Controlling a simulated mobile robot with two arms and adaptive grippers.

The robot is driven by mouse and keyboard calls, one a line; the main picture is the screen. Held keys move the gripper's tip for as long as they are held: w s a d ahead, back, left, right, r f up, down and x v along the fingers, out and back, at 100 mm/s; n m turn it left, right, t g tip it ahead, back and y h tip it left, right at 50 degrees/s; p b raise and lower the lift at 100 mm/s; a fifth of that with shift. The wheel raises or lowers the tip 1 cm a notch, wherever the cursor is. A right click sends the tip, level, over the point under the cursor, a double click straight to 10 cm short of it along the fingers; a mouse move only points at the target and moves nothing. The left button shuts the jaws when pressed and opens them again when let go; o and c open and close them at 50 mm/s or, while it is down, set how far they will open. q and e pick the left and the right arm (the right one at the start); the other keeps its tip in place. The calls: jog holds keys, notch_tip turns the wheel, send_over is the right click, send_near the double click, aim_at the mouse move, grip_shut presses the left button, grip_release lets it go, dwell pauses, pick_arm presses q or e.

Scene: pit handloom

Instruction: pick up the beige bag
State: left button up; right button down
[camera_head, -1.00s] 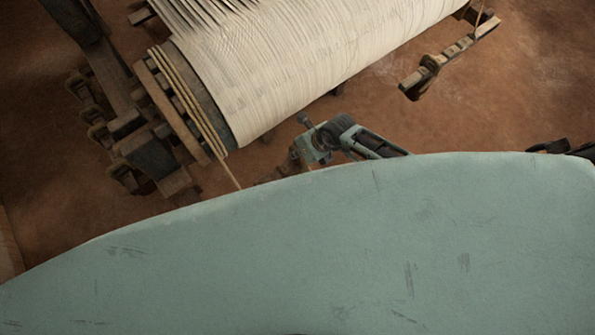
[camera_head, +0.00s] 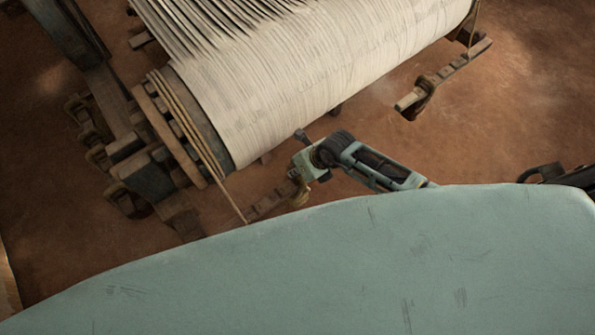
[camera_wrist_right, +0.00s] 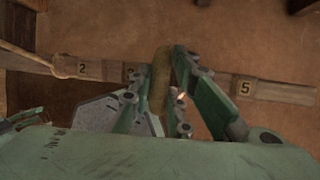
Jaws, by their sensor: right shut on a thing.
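My right gripper (camera_head: 299,186) is low beside the front end of the loom. In the right wrist view its green fingers (camera_wrist_right: 158,100) are closed on a narrow tan-brown thing, which I take to be the beige bag (camera_wrist_right: 161,76). The bag stands up between the fingers and crosses in front of a numbered wooden strip (camera_wrist_right: 262,92). Its lower part is hidden by the fingers. In the head view only a small tan patch shows by the gripper. Whether the bag touches the strip or floor, I cannot tell.
The loom's large roll of pale warp threads (camera_head: 310,75) lies just beyond the right gripper. Dark wooden loom parts (camera_head: 135,165) stand to the left. A notched wooden bar (camera_head: 445,75) lies upper right. Brown floor is open at the right.

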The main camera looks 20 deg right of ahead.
jog(key=shift+w+r, duration=0.1)
jog(key=shift+r, duration=0.5)
pick_arm(q)
notch_tip(320, 180, down, 4)
jog(key=b, duration=0.3)
jog(key=shift+r+b, duration=0.2)
jog(key=shift+b, duration=0.15)
pick_arm(e)
jog(key=s+d, duration=1.2)
jog(key=shift+s+d, duration=0.35)
jog(key=shift+a+r, duration=0.1)
